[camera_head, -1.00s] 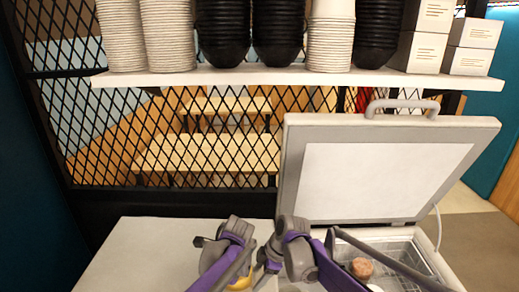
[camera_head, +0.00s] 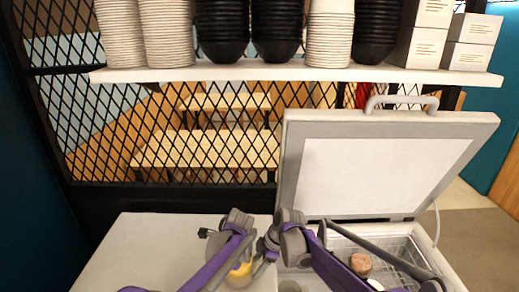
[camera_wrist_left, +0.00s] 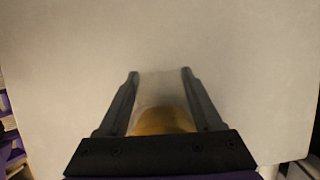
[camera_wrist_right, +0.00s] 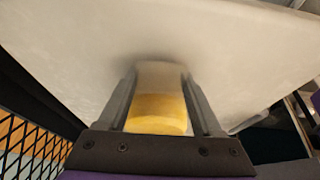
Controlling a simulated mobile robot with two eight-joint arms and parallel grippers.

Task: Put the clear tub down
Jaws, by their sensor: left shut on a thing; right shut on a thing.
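The clear tub (camera_head: 240,275) has yellow contents and shows at the bottom of the head view, partly covered by my left arm. It is between the fingers of my left gripper (camera_wrist_left: 160,90) in the left wrist view. It is also between the fingers of my right gripper (camera_wrist_right: 158,88) in the right wrist view. Both grippers are shut on it from opposite sides. The tub is over the white counter top (camera_head: 150,245), close to its surface. I cannot tell whether its base touches.
To the right stands a chest freezer with its lid (camera_head: 385,175) raised. A wire basket (camera_head: 405,250) and a brown round item (camera_head: 361,264) are inside. A shelf (camera_head: 300,74) of stacked cups and bowls hangs above. The counter's left part is clear.

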